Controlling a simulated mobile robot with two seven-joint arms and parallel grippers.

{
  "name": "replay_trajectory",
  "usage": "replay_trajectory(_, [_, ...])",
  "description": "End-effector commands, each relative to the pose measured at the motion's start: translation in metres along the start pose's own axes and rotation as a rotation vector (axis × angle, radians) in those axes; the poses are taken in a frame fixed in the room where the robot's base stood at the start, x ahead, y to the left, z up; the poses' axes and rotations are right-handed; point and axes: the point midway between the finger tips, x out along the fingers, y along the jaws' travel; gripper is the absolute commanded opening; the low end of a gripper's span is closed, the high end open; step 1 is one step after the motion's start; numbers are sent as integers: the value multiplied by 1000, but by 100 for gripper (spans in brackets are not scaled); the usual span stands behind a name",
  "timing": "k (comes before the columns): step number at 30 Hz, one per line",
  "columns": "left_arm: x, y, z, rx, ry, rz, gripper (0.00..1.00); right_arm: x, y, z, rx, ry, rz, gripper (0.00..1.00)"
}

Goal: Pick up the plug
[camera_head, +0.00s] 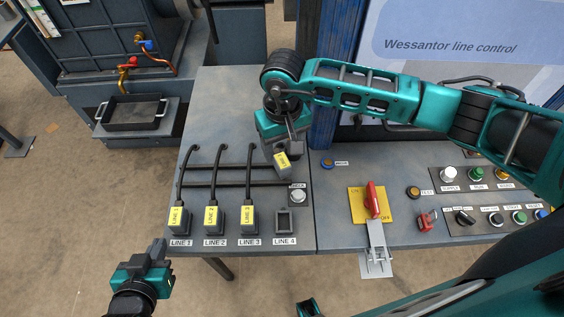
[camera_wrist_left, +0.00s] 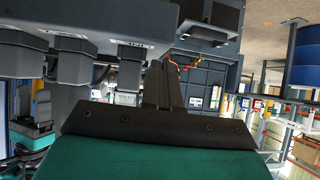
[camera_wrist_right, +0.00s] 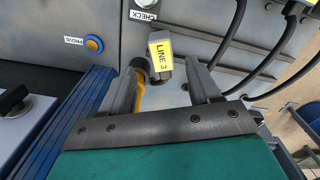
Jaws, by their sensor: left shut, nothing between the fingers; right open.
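A loose dark plug with a yellow label (camera_head: 281,159) is on the panel table, above the LINE 4 socket (camera_head: 284,221), which looks empty. In the right wrist view the plug's label (camera_wrist_right: 160,55) seems to read LINE 3. My right gripper (camera_head: 290,140) is open, pointing down over the plug. In its wrist view the two fingers (camera_wrist_right: 163,78) are spread on either side of the plug's near end, not closed on it. Part of the plug is hidden by the gripper. My left gripper (camera_head: 158,250) is shut and empty, off the table's front left; its fingers show together (camera_wrist_left: 162,85).
Three corded plugs (camera_head: 212,216) stand in the LINE 1 to LINE 3 sockets. A red switch handle (camera_head: 372,200), blue button (camera_head: 327,163) and control buttons (camera_head: 475,174) are to the right. A blue post (camera_head: 325,100) stands close behind.

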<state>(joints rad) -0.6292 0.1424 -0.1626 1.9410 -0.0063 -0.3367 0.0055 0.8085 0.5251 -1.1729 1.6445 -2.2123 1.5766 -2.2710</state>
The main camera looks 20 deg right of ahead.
Motion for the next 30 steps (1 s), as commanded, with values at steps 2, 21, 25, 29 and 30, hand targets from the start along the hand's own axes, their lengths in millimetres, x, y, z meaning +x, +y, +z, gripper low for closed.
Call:
replay_trajectory(2, [0, 0, 0, 0, -1, 0, 0, 5, -1, 0, 0, 0, -2, 62])
replay_trajectory(21, [-1, 0, -3, 1, 2, 0, 0, 58, -3, 1, 1, 1, -2, 62])
replay_trajectory(25, [0, -1, -5, 1, 6, -1, 0, 57, -3, 1, 1, 1, -2, 53])
replay_trajectory(29, [0, -1, -6, 2, 9, -1, 0, 57, -3, 1, 1, 1, -2, 41])
replay_trajectory(30, [1, -1, -6, 2, 9, -1, 0, 57, -3, 1, 1, 1, -2, 37])
